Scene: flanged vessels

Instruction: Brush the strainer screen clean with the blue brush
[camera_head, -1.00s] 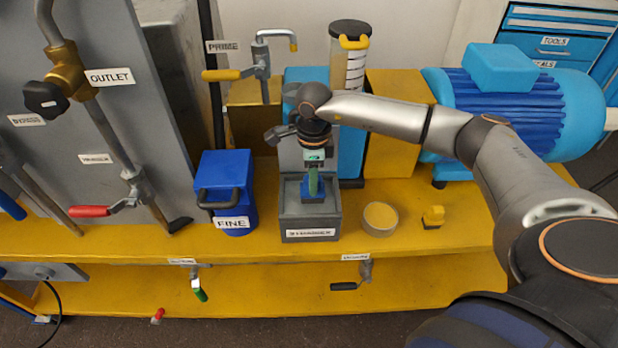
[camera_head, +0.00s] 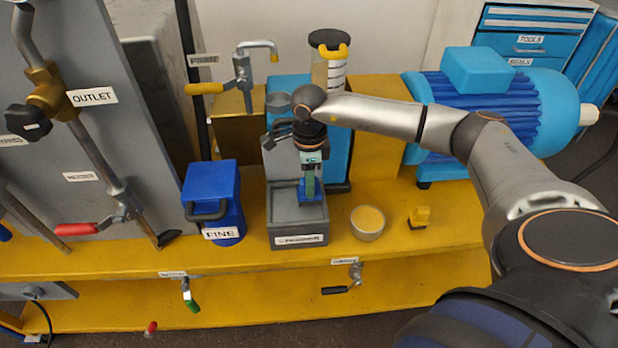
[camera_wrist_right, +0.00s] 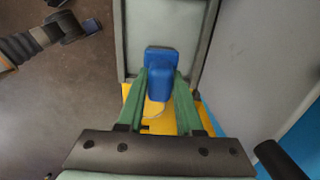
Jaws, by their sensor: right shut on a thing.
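My right gripper (camera_head: 310,184) points down over the grey open-topped box (camera_head: 298,241), with its green fingers shut on the blue brush (camera_head: 301,190). The right wrist view shows the blue brush (camera_wrist_right: 161,62) between the two green fingers (camera_wrist_right: 160,85), over the grey box (camera_wrist_right: 133,30). The brush is at the right part of the box's top. Its bristles are hidden, so I cannot tell whether they touch anything. I cannot make out the strainer screen; the gripper and brush cover part of the box. My left gripper is out of view.
A blue FINE canister (camera_head: 212,200) stands left of the box. A blue motor (camera_head: 490,105) and a PRIME valve (camera_head: 242,80) are behind. The yellow bench's front edge is near.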

